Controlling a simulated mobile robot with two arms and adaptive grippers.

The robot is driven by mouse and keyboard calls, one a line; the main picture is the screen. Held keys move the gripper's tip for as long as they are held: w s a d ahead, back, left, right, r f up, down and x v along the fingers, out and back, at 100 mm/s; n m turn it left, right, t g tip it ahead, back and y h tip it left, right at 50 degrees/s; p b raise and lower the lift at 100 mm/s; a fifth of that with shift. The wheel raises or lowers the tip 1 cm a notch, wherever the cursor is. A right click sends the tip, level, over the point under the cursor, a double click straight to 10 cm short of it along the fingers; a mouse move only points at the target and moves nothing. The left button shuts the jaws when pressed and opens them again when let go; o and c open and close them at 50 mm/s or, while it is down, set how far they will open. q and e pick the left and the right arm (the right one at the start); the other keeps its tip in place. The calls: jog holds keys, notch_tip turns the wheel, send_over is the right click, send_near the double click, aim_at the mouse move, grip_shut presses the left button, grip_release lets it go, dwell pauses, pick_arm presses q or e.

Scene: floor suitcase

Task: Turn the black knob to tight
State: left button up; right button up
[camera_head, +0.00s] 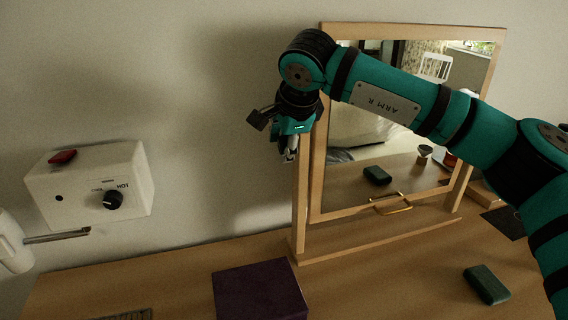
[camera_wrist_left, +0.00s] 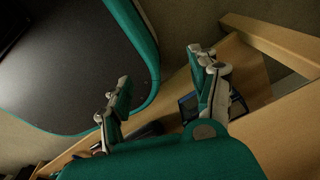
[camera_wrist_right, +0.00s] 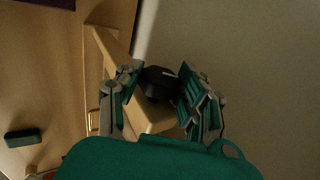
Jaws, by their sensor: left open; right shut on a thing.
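The black knob (camera_wrist_right: 158,84) shows between the fingers of my right gripper (camera_wrist_right: 158,90) in the right wrist view. It sits at the side of the mirror's wooden post (camera_wrist_right: 150,118). My right gripper is shut on it. In the head view my right gripper (camera_head: 290,152) hangs by the left post of the wood-framed mirror (camera_head: 312,180), and the knob is hidden there. Any marking for tight cannot be seen. My left gripper (camera_wrist_left: 162,100) shows only in its own wrist view, open and with nothing between its fingers.
A white wall box (camera_head: 90,180) with a black dial (camera_head: 113,200) marked HOT is at the left. A purple box (camera_head: 260,290) and a dark green block (camera_head: 486,285) are on the wooden table (camera_head: 370,285). The mirror has a brass handle (camera_head: 390,204).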

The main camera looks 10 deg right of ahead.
jog(key=shift+t+b, duration=0.4)
jog(key=shift+b, duration=0.2)
jog(key=o, duration=1.1)
jog(key=shift+o, duration=0.2)
jog(key=shift+s+r, duration=0.1)
jog(key=v, duration=1.2)
jog(key=shift+d, duration=0.1)
